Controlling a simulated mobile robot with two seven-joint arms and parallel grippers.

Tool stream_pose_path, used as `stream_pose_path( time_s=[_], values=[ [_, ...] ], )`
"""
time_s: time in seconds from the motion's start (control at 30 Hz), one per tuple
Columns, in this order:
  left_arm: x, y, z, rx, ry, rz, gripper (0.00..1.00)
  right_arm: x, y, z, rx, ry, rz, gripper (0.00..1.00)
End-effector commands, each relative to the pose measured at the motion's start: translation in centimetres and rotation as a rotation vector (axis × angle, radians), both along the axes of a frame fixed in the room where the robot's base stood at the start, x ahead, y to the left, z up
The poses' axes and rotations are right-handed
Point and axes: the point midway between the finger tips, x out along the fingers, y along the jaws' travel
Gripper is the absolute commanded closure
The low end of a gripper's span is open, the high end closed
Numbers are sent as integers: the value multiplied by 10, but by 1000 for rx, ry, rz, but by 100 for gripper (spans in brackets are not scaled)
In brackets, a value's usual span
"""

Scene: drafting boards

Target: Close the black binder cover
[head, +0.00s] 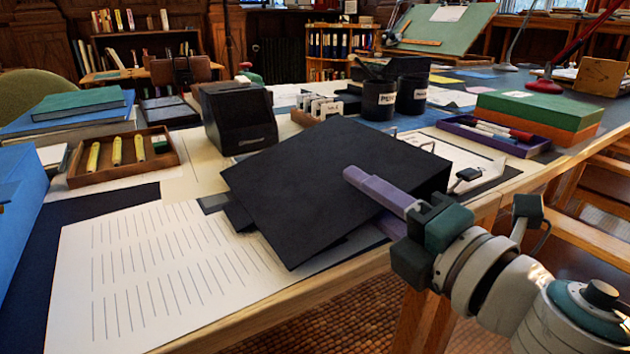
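The black binder cover (310,180) is a large dark panel, tilted and raised off the table in the middle of the head view. Metal rings and white pages (475,157) show behind its right side; the rest of the binder is mostly hidden by the cover. My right gripper (372,198) comes in from the right with purple fingers. One finger lies over the cover's upper face and the other shows below its near edge, so it appears shut on the cover. My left gripper is not in view.
A lined white sheet (150,275) lies at the front left. A purple pen tray (492,138) and a green-topped box (540,112) are at the right.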

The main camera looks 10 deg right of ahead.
Motion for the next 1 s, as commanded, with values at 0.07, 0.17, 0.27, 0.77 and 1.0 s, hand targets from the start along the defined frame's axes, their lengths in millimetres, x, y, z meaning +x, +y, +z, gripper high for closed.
stream_pose_path(
  time_s=[0.07,0.17,0.27,0.77,1.0],
  values=[
    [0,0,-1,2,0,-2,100,3,1,0,1,0,0,66],
    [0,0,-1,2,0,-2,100,4,2,0,1,0,0,66],
    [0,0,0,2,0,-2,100,3,2,0,1,0,0,66],
    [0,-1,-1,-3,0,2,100,3,1,0,1,0,0,100],
    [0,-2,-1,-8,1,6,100,3,1,0,1,0,0,100]
  ],
)
